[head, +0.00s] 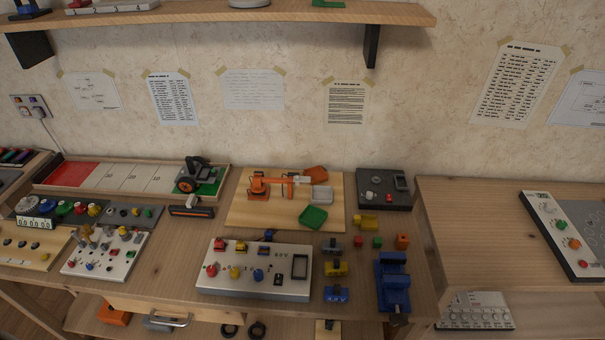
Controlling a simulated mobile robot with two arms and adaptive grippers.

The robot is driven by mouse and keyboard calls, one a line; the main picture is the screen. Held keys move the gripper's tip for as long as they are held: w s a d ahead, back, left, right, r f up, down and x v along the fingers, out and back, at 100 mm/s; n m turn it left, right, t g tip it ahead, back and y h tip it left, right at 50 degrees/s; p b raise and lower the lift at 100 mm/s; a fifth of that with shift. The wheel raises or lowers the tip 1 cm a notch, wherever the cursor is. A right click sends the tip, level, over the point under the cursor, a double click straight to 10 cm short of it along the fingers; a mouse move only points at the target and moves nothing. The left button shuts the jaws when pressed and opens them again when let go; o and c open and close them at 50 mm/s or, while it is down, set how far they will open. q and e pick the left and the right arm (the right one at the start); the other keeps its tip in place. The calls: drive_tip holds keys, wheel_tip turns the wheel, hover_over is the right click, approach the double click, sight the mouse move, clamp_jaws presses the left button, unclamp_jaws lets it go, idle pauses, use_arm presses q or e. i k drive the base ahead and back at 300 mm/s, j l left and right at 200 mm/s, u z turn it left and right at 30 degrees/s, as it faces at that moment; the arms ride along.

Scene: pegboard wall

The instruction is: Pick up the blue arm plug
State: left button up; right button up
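No gripper of mine is in the head view. Several small blue things lie on the workbench, and I cannot tell for sure which is the blue arm plug. A blue knob-like piece (258,275) sits on the white panel (225,284), to the right of a yellow one (235,273) and a red one (212,270). Another small blue piece (269,235) shows at the panel's back edge.
An orange toy arm (258,186) and green tray (313,217) are on a wooden board (238,212) behind the panel. A blue vise-like object (393,285) stands at right. Other panels fill the left. The right bench (475,235) has clear room.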

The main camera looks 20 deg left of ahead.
sight(268, 237)
drive_tip(key=u, duration=1)
drive_tip(key=l+u, duration=0.15)
